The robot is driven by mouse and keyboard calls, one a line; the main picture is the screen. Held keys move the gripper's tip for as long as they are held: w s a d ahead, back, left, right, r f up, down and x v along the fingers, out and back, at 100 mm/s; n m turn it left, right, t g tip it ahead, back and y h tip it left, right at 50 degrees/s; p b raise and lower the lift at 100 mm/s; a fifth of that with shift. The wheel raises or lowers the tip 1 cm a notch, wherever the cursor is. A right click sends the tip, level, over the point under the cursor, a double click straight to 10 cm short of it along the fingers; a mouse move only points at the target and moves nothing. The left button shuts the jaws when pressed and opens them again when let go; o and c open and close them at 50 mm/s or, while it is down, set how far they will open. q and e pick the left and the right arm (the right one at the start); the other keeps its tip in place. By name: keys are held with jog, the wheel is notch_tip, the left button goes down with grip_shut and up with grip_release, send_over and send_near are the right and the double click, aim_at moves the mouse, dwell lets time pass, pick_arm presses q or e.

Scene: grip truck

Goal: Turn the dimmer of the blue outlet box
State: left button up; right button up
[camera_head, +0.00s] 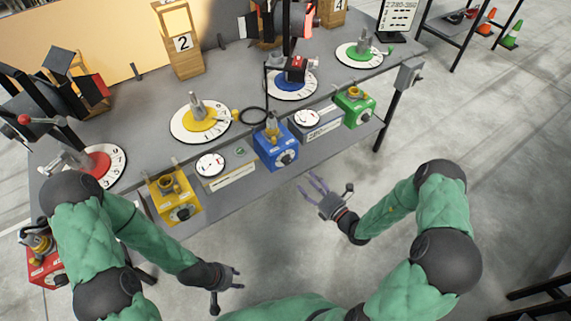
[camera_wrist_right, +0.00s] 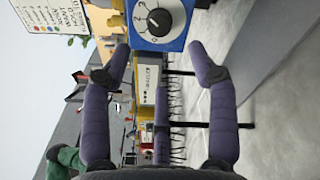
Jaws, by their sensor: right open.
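The blue outlet box (camera_head: 277,148) sits on the lower shelf at the front of the grey table, between the yellow and green boxes. Its black dimmer knob (camera_head: 287,157) is on the front face. In the right wrist view the dimmer (camera_wrist_right: 159,21) shows close up on a white numbered dial, at the top between and beyond the fingers. My right gripper (camera_head: 316,190) is open and empty, in front of and to the right of the blue box, apart from it. It also shows in the right wrist view (camera_wrist_right: 163,75). My left gripper (camera_head: 229,278) hangs lower left, away from the shelf; its fingers are small.
A yellow box (camera_head: 174,196), a green box (camera_head: 355,106) and a red box (camera_head: 45,268) stand along the lower shelf line. Numbered discs with plugs stand on the table (camera_head: 240,92). Open floor (camera_head: 400,150) lies to the right.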

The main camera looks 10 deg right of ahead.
aim_at(289, 163)
jog(key=b+x, duration=0.3)
jog(key=x, duration=0.7)
jog(key=shift+w+a, duration=0.2)
jog(key=shift+w, duration=0.05)
jog(key=c, duration=1.1)
